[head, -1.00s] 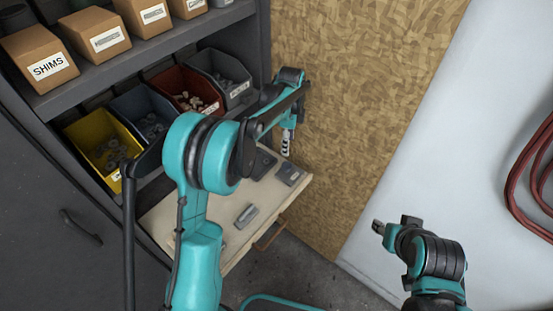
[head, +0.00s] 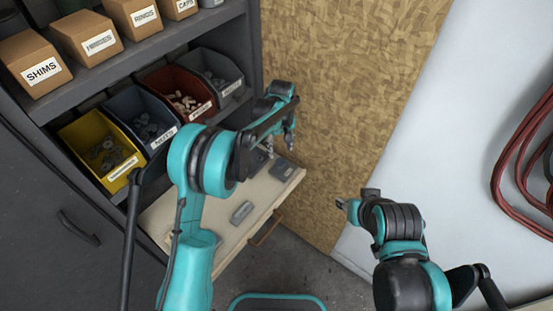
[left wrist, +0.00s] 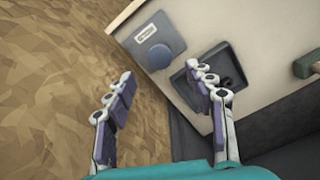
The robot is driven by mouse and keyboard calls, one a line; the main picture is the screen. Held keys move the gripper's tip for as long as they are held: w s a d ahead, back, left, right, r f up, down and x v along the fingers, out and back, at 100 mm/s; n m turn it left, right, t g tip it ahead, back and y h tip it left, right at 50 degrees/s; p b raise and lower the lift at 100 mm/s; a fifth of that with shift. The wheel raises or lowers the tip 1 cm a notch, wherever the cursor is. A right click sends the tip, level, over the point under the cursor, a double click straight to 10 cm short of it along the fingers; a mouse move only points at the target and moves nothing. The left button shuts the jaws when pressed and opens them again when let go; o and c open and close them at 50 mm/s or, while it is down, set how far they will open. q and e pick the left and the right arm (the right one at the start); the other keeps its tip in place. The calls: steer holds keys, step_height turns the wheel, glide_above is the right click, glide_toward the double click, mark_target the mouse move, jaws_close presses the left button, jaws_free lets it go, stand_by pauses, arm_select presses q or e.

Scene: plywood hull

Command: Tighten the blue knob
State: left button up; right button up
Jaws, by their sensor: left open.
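The blue knob (left wrist: 159,57) is a round cap on a grey plate (left wrist: 143,34) with a white label, on the pale board in the left wrist view. My left gripper (head: 281,146) is over the pull-out board. In the left wrist view its two fingers (left wrist: 162,98) are spread wide with nothing between them, apart from the knob, which lies beyond the fingertips. My right gripper (head: 343,204) is away from the board, at the right; its jaws are too small to read.
A dark square tray (left wrist: 216,72) lies beside the knob's plate. The pull-out board (head: 222,240) also holds a small grey block (head: 241,212). Bins, such as the yellow one (head: 91,157), stand on the shelf behind. A chipboard wall (head: 345,90) is close to the board.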

mark_target(280, 161)
arm_select(q)
step_height(280, 161, down, 7)
steer(key=shift+r+b, duration=0.15)
steer(key=shift+b, duration=0.8)
steer(key=shift+c, duration=0.3)
steer(key=c, duration=1.1)
